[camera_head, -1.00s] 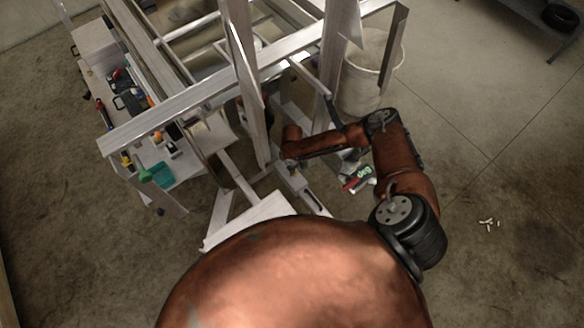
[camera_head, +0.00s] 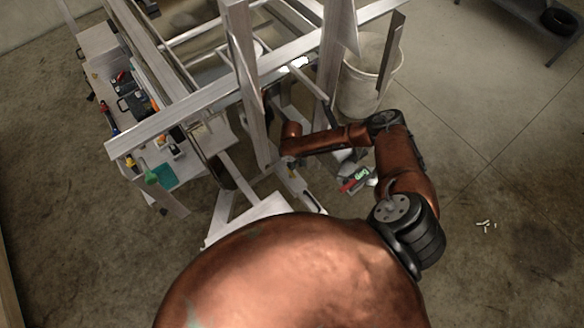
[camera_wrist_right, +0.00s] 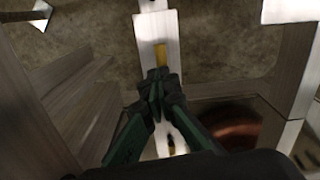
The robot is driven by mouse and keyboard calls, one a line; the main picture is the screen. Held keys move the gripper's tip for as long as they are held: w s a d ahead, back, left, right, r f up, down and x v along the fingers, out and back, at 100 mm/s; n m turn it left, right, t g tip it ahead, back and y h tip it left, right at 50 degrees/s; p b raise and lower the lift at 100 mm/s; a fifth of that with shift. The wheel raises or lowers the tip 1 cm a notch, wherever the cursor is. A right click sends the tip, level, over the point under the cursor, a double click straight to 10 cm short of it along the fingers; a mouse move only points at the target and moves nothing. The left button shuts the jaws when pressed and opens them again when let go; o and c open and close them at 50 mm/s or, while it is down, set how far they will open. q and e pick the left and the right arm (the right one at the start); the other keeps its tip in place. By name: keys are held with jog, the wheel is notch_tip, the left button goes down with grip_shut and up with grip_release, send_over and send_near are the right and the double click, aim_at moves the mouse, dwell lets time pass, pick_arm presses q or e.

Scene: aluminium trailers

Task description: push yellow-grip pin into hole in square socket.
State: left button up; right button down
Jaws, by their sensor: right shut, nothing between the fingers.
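In the right wrist view my right gripper (camera_wrist_right: 158,80) has its dark green fingers closed together, with nothing held, over a pale metal bar (camera_wrist_right: 154,27). A yellow piece (camera_wrist_right: 161,54), which looks like the pin's grip, shows just beyond the fingertips. I cannot tell whether the fingertips touch it. A second small yellow spot (camera_wrist_right: 171,146) shows between the fingers nearer the wrist. The square socket and its hole cannot be made out. In the head view my right arm reaches left to the trailer frame, and the fingertips are too small to make out. My left gripper is not in view.
Aluminium trailer beams (camera_head: 250,85) and uprights stand close around my right forearm. A white bucket (camera_head: 367,85) stands behind the arm. A bench with tools and a teal container (camera_head: 163,176) is at left. The floor at right is mostly clear.

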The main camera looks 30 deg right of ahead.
notch_tip(320, 180, up, 10)
dwell(0.3)
jog(key=shift+f, duration=0.1)
